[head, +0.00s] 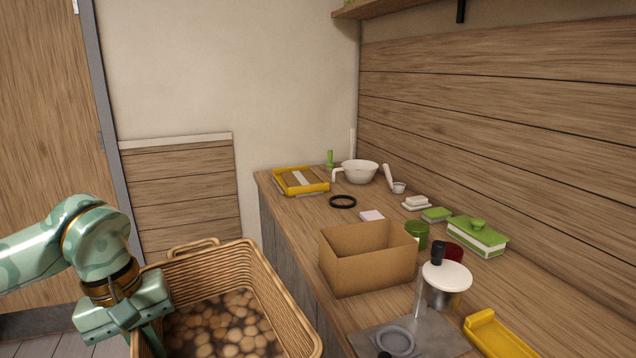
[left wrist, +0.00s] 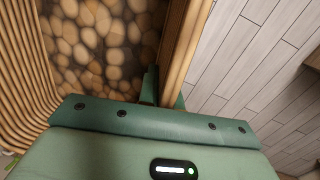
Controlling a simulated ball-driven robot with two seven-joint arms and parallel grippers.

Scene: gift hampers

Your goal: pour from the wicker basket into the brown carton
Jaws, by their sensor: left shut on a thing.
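The wicker basket (head: 278,290) is in the lower left of the head view, beside the counter and in front of it. It holds many round brown pieces (head: 222,326), which look like potatoes or nuts. My left gripper (head: 150,338) is shut on the basket's left wall. The left wrist view shows the basket wall (left wrist: 188,45) between the fingers of my left gripper (left wrist: 163,88), with the pieces (left wrist: 100,45) inside the basket. The brown carton (head: 365,270) stands open on the counter, right of the basket. Its floor is hidden. My right gripper is not in view.
The wooden counter (head: 300,213) carries a green jar (head: 417,234), a white-topped metal device (head: 446,278), a yellow tray (head: 498,338), a black ring (head: 343,201), a white bowl (head: 359,172) and a green-lidded box (head: 477,236). The device stands close to the carton's right front.

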